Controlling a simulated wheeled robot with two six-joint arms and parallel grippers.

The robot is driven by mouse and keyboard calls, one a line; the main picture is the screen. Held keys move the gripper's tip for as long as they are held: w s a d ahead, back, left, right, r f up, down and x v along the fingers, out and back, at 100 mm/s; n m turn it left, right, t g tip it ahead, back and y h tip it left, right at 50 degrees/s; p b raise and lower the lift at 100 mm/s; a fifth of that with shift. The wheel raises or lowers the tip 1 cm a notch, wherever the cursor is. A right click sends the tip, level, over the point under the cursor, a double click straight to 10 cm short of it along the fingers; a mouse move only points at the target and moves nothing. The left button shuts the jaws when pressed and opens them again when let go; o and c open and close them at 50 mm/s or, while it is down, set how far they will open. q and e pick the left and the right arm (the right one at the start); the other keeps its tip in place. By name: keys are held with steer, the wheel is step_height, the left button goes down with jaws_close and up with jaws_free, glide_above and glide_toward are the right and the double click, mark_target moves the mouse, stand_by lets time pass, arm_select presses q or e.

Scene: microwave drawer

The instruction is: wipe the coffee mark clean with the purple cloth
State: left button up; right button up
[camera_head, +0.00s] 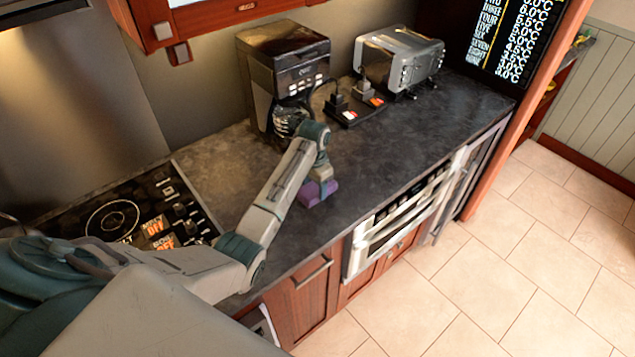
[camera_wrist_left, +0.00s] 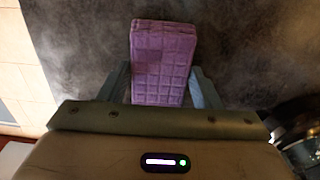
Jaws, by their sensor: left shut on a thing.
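The purple cloth (camera_head: 311,196) is a thick, folded block at the counter's front part, at or just above the dark worktop (camera_head: 400,150). My left gripper (camera_head: 321,183) points down over it and is shut on it. In the left wrist view the cloth (camera_wrist_left: 163,55) shows its quilted face between the two fingers of my left gripper (camera_wrist_left: 160,82). I cannot make out a distinct coffee mark; the worktop is mottled, and the arm and cloth cover part of it. My right gripper is not in view.
A coffee machine (camera_head: 285,72) stands behind my left gripper, with a toaster (camera_head: 399,60) to its right. A power strip (camera_head: 354,112) with plugs lies before them. A hob (camera_head: 125,215) is at the left. The worktop to the right of the cloth is clear up to its front edge.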

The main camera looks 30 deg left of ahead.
arm_select(q)
steer(key=shift+s+a, duration=0.35)
steer(key=shift+s, duration=0.3)
steer(key=shift+s+a, duration=0.3)
steer(key=shift+s, duration=0.35)
steer(key=shift+s+a, duration=0.3)
steer(key=shift+s, duration=0.5)
steer(key=shift+s+a, duration=0.3)
steer(key=shift+s, duration=0.5)
steer(key=shift+s+a, duration=0.3)
steer(key=shift+s, duration=0.5)
steer(key=shift+w+d, duration=0.1)
